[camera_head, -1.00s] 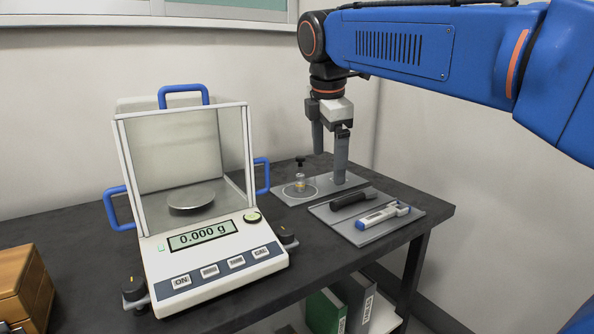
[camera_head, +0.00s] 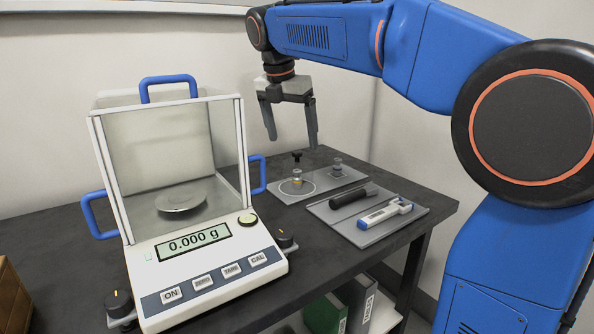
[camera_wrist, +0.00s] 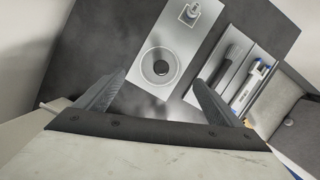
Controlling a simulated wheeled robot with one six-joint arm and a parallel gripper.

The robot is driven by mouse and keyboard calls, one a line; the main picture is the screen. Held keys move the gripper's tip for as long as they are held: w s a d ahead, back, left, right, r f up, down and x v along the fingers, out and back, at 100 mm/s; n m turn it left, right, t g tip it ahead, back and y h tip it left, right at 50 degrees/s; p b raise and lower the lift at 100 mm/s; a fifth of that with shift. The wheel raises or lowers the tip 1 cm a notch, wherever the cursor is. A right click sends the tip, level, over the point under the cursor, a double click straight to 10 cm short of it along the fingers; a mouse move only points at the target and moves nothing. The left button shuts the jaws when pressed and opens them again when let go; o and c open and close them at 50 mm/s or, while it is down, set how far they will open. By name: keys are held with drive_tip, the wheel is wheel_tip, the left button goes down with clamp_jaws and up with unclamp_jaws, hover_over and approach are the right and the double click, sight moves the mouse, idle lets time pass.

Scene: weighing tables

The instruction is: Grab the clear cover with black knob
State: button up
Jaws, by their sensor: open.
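The clear cover shows mainly as its black knob (camera_head: 297,156) and a faint round outline on a grey mat (camera_head: 280,194). In the wrist view the knob (camera_wrist: 160,68) is a dark disc inside a pale ring. My gripper (camera_head: 293,143) is open and empty, above the cover and apart from it as far as I can tell. In the wrist view the knob lies between the fingers (camera_wrist: 159,80), slightly beyond their tips.
A small clear vessel (camera_head: 337,167) stands on the same mat, right of the cover. A tray (camera_head: 350,233) in front holds a black tool (camera_head: 348,198) and a blue-white pipette-like tool (camera_head: 380,215). A balance (camera_head: 195,262) reading 0.000 g stands left.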

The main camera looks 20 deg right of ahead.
sight(296, 158)
drive_tip(key=x, duration=1)
drive_tip(key=shift+f, duration=0.15)
drive_tip(key=c, duration=1.1)
